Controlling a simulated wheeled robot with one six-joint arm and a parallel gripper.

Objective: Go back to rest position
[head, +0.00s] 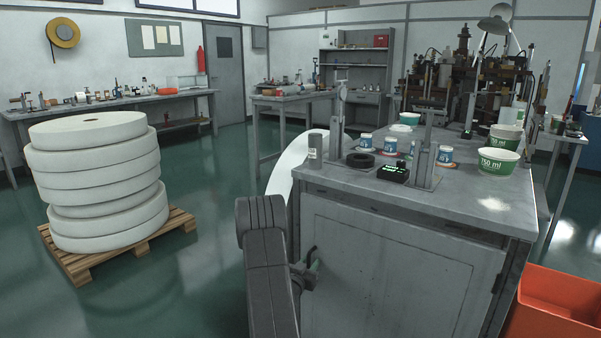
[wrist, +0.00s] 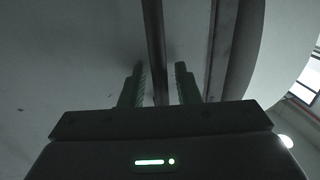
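My gripper (head: 312,264) is low in front of the grey cabinet, near the left edge of its door (head: 400,262). My arm comes up from the bottom of the head view and partly hides this corner. In the wrist view my gripper (wrist: 161,82) shows two greenish fingers with a clear gap between them. A dark bar (wrist: 156,40) runs through the view between the fingers; I cannot tell whether it touches them or lies behind. No held object is visible.
A large white roll (head: 291,165) is left of the cabinet. Stacked white rolls (head: 100,180) stand on a pallet. An orange bin (head: 560,305) is lower right. Green floor between is clear.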

